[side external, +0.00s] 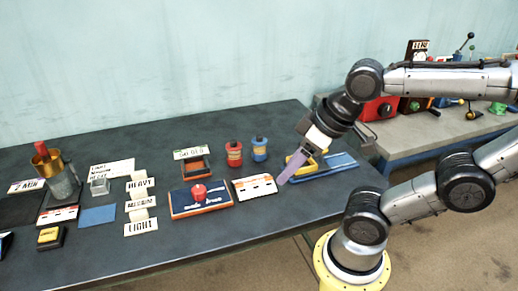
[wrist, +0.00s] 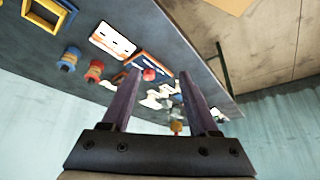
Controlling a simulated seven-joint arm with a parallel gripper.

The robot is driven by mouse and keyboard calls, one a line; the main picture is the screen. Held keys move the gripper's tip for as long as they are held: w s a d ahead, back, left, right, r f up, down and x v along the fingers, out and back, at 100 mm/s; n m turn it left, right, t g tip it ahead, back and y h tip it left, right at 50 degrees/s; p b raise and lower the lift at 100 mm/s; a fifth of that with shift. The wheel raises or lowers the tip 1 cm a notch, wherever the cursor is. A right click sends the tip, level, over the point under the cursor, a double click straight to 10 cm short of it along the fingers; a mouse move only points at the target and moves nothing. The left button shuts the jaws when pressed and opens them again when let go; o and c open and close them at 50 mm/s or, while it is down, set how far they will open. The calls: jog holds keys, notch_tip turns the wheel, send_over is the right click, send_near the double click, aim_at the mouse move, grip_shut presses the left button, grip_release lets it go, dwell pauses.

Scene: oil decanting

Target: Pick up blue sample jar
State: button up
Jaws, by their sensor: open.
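The blue sample jar (side external: 259,151) stands upright on the dark table, right of a similar red jar (side external: 234,155), in the side view. In the wrist view the blue jar (wrist: 70,59) is left of my gripper's fingers, beside the red jar (wrist: 94,71). My gripper (side external: 289,176) is to the right of the blue jar in the side view, tilted, with its purple fingers pointing down and left. In the wrist view the fingers (wrist: 161,75) are wide apart with nothing held between them. Neither jar touches the gripper.
A yellow frame and blue tray (side external: 335,164) lie just behind and right of my fingers. A white label card (side external: 254,187), a blue board with a red knob (side external: 200,197) and a samples tray (side external: 194,168) are near the jars. Dark table is bare along the back.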

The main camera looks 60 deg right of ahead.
jog(key=o, duration=0.5)
jog(key=shift+o, duration=0.2)
